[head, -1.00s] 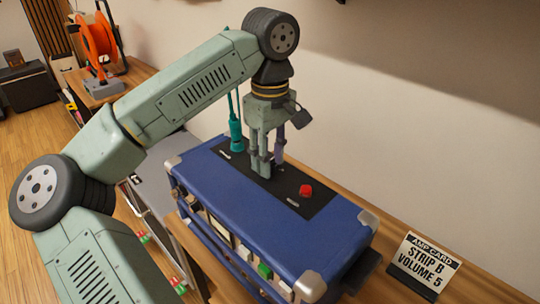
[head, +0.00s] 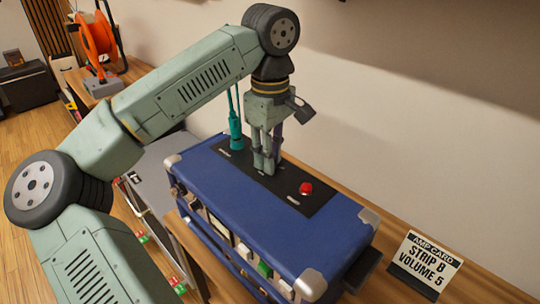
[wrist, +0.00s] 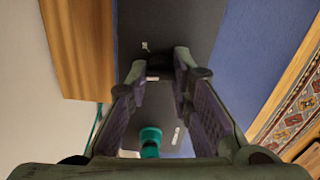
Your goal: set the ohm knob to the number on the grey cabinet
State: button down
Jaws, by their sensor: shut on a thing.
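The blue amp (head: 310,235) stands on a wooden bench with a black panel (head: 318,200) on its top. My gripper (head: 266,168) points down at the panel, between a teal plug (head: 236,130) and a red knob (head: 306,188). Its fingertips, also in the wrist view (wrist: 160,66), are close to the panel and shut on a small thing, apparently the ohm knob. The fingers hide that knob, so its setting cannot be read. A grey surface (head: 158,172) left of the amp may be the grey cabinet. No number shows on it.
An amp card (head: 427,263) at the amp's right reads "STRIP 8, VOLUME 5". The amp's front has several buttons (head: 265,270). An orange cable reel (head: 95,42) stands on the bench at the back left. A wall runs behind the amp.

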jog(key=n+b, duration=0.1)
jog(key=n, duration=0.3)
jog(key=n+b, duration=0.1)
jog(key=n, duration=0.3)
jog(key=shift+n, duration=0.4)
dwell(0.4)
jog(key=c, duration=1.4)
grip_release()
jog(key=shift+r, duration=0.1)
notch_tip(320, 180, up, 12)
jog(key=shift+f, duration=0.1)
